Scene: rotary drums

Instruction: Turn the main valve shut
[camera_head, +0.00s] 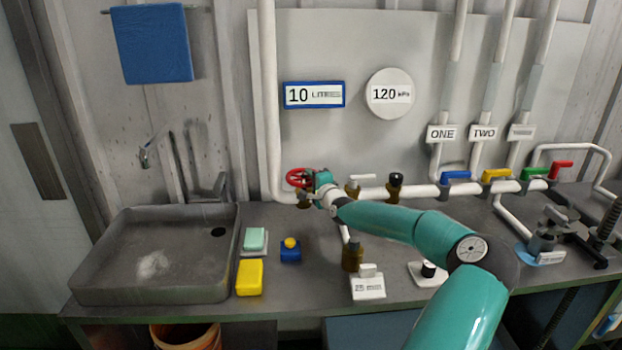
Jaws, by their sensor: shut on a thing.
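The main valve appears to be the red handwheel (298,178) on the white pipe at the back of the bench, left of centre. My gripper (312,177) is at the right side of this wheel, and my teal arm reaches to it from the lower right. The gripper is shut on the wheel's rim. The fingertips are small and partly hidden by the gripper body, as is the right part of the wheel. How far the wheel is turned cannot be told.
A "10 litres" display (314,95) and a "120 kPa" gauge (390,93) hang above. Blue (455,175), yellow (496,175), green (534,173) and red (561,169) levers line the pipe to the right. A sink (160,290) and a yellow block (249,278) are on the left.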

